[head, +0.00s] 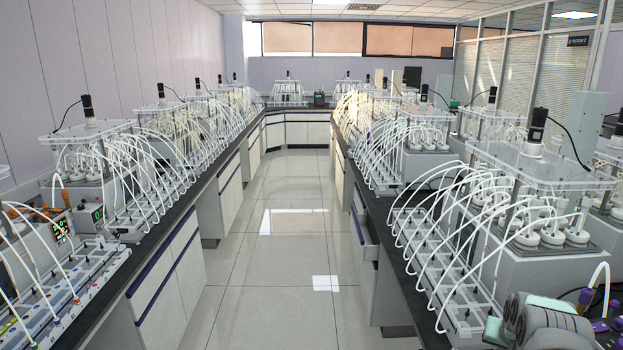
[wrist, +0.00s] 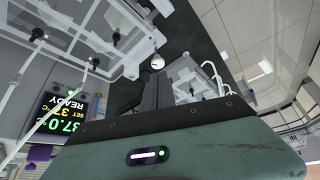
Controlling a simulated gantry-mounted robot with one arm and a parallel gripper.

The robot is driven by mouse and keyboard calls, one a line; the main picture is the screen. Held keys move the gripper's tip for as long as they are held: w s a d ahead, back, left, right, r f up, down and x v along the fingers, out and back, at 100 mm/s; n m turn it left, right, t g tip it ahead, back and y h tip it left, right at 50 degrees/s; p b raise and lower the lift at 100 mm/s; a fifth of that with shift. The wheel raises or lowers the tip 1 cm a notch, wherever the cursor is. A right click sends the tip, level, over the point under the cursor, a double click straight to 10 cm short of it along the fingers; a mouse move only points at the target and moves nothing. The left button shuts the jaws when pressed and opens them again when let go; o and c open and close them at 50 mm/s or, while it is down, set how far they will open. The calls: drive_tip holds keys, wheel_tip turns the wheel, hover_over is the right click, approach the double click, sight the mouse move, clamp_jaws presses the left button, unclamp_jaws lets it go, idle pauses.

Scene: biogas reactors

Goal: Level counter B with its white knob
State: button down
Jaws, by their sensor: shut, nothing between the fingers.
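In the wrist view, my gripper (wrist: 152,80) shows as dark fingers, shut and empty, pointing up the picture. A small round white knob (wrist: 158,62) is just beyond the fingertips, against a black surface. I cannot tell whether the fingers touch it. It lies near the corner of a white and clear tubed unit (wrist: 98,38), which looks like a counter. No letter B is readable, so I cannot tell which counter this is. My gripper's fingers are not seen in the head view.
A display (wrist: 60,112) reading 37.0 and READY is left of my gripper. Another white tubed unit (wrist: 195,82) is at right. In the head view, black-topped benches carry reactors and tubed counters (head: 440,265) on both sides. The tiled aisle (head: 285,240) between them is clear.

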wheel_tip(320, 180, down, 4)
drive_tip(key=shift+r+b, duration=0.25)
drive_tip(key=shift+b, duration=0.7)
drive_tip(key=shift+f, duration=1.45)
drive_tip(key=shift+w+d+f+b, duration=0.1)
drive_tip(key=shift+d+b, duration=0.15)
drive_tip(key=shift+b, duration=0.65)
drive_tip(key=shift+p, duration=0.65)
drive_tip(key=shift+d+p, duration=0.1)
drive_tip(key=shift+p, duration=0.6)
drive_tip(key=shift+d, duration=0.2)
drive_tip(key=shift+s+a+r+p, duration=0.2)
drive_tip(key=shift+s+p, duration=0.2)
drive_tip(key=shift+p, duration=1.4)
drive_tip(key=shift+f, duration=0.1)
